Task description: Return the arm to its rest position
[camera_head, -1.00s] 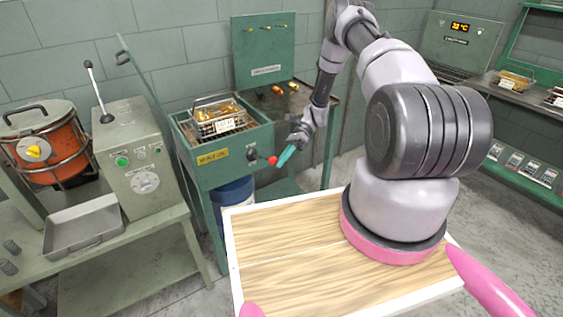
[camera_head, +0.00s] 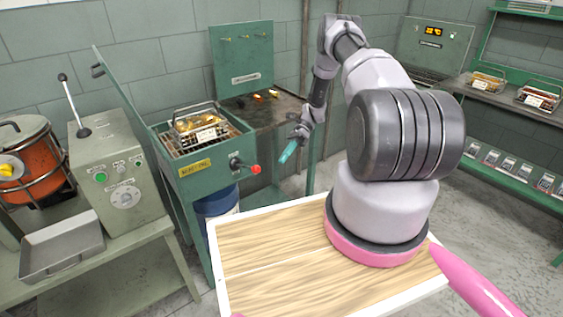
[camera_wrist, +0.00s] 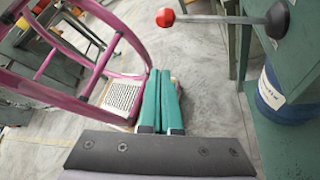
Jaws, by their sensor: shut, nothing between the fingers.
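My gripper (camera_head: 288,152) has teal fingers and hangs in the air to the right of the green machine, pointing down and to the left. In the wrist view its two fingers (camera_wrist: 160,100) lie side by side, shut with nothing between them. My arm is bent, with the elbow raised above the wooden deck (camera_head: 265,260). The red-knobbed lever (camera_head: 255,169) is on the machine's front, left of my gripper and apart from it. In the wrist view the red knob (camera_wrist: 165,17) is at the top, beyond the fingertips.
The green machine (camera_head: 205,165) holds a wire basket (camera_head: 198,128) of brass-coloured parts; its lid stands open. A blue drum (camera_head: 217,203) is beneath. A grey press (camera_head: 118,165) and tray (camera_head: 62,248) stand left. Shelves (camera_head: 525,170) line the right. Bare floor (camera_wrist: 205,65) lies under my gripper.

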